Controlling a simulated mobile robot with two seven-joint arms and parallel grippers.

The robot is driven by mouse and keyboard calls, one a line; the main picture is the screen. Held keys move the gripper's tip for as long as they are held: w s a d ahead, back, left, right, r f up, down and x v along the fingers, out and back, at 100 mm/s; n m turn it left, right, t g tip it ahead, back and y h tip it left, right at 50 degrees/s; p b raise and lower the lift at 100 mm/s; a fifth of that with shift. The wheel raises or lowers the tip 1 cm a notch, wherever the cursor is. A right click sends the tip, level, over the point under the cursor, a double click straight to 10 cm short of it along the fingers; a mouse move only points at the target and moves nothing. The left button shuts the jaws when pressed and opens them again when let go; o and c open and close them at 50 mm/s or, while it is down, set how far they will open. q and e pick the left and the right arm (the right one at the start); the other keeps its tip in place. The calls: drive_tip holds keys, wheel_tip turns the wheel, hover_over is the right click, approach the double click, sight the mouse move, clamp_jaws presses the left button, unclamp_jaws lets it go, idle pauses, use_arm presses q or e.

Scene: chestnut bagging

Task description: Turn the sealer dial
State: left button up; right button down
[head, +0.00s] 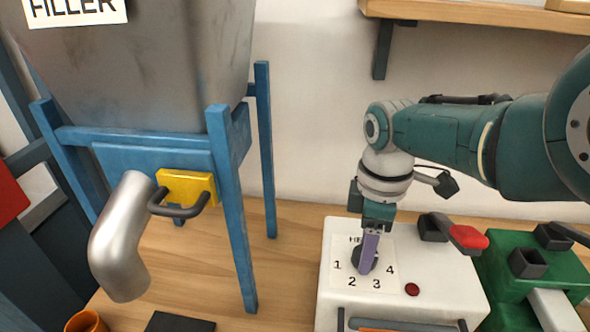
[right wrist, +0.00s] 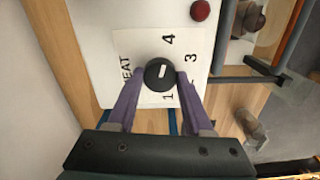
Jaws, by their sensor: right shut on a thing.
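The sealer (head: 450,290) is a white box on the wooden table at the right of the head view. Its dial (right wrist: 158,74) is a round black knob with a white mark, on a label reading HEAT and numbered 1 to 4. My right gripper (head: 367,262) comes down onto the dial from above. In the right wrist view its two purple fingers (right wrist: 158,80) are shut on the dial, one on each side. In the head view the fingers partly hide the dial (head: 358,258). My left gripper is in neither view.
A red button (head: 412,289) and a red-tipped lever (head: 468,237) are on the sealer. A green machine (head: 540,265) stands close at the right. The filler (head: 140,70) on its blue frame stands at the left. A wooden shelf (head: 480,14) hangs above.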

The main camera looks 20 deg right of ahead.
drive_tip(key=shift+c, duration=1.5)
unclamp_jaws()
wheel_tip(320, 180, up, 10)
drive_tip(key=p, duration=0.6)
drive_tip(key=shift+p, duration=0.35)
